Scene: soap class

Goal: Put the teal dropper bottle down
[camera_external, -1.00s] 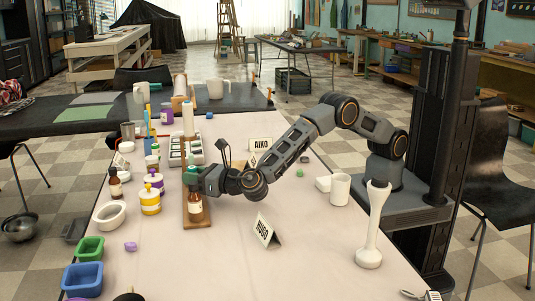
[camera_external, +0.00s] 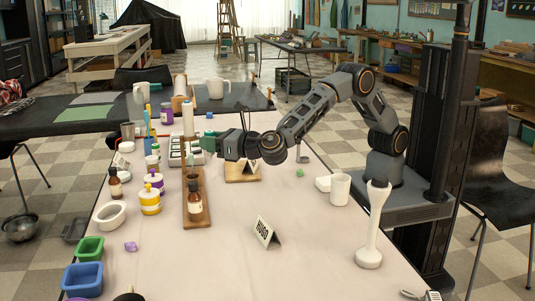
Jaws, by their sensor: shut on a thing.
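My gripper (camera_external: 214,143) is at the middle of the white table, above its surface and near the white tray. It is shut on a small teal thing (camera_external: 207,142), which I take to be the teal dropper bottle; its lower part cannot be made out. An amber bottle (camera_external: 195,206) with a pale label stands on a long wooden board (camera_external: 200,222), nearer the camera than my gripper. A second wooden board (camera_external: 240,177) lies to the right, below my wrist, with a small card on it.
A HUGO sign (camera_external: 265,231) stands in front. A white mug (camera_external: 340,189) and tall white stand (camera_external: 374,225) are at right. Paint jars (camera_external: 150,202), a white bowl (camera_external: 109,215), green bin (camera_external: 90,248) and blue bin (camera_external: 83,278) line the left. The table centre is clear.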

